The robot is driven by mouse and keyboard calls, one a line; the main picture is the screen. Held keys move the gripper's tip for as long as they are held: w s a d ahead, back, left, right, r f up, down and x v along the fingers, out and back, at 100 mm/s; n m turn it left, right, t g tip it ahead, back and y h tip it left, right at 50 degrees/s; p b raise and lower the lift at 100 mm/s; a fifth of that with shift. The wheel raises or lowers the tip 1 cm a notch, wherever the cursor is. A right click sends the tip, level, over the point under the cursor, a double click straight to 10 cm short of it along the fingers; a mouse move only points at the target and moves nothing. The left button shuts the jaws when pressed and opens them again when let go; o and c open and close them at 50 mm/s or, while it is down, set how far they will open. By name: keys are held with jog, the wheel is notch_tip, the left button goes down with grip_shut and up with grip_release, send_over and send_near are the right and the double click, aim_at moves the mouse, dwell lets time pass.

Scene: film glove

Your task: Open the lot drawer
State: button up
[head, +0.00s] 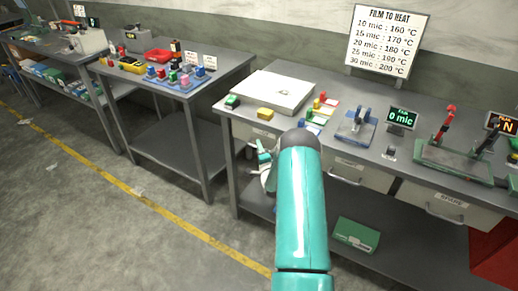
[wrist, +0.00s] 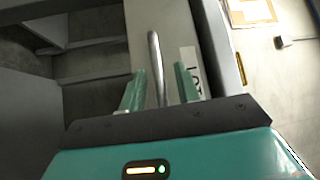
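The lot drawer (wrist: 180,25) shows in the wrist view as a pale grey front with a partly hidden label (wrist: 188,56). Its metal bar handle (wrist: 154,52) runs between the two teal fingers of my gripper (wrist: 160,80). The fingers are apart, one on each side of the handle, with gaps visible. In the head view my gripper (head: 266,160) is at the left drawer front (head: 262,138) under the bench top, partly hidden by my arm. That drawer looks shut.
The bench top (head: 300,122) above holds a white board (head: 270,92), small coloured blocks and a display (head: 401,118). A middle drawer (head: 360,176) and a spare drawer (head: 450,206) are to the right. A green box (head: 356,235) lies on the lower shelf. Floor at left is open.

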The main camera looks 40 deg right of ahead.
jog(key=shift+w, duration=0.25)
jog(key=shift+c, duration=0.3)
grip_shut()
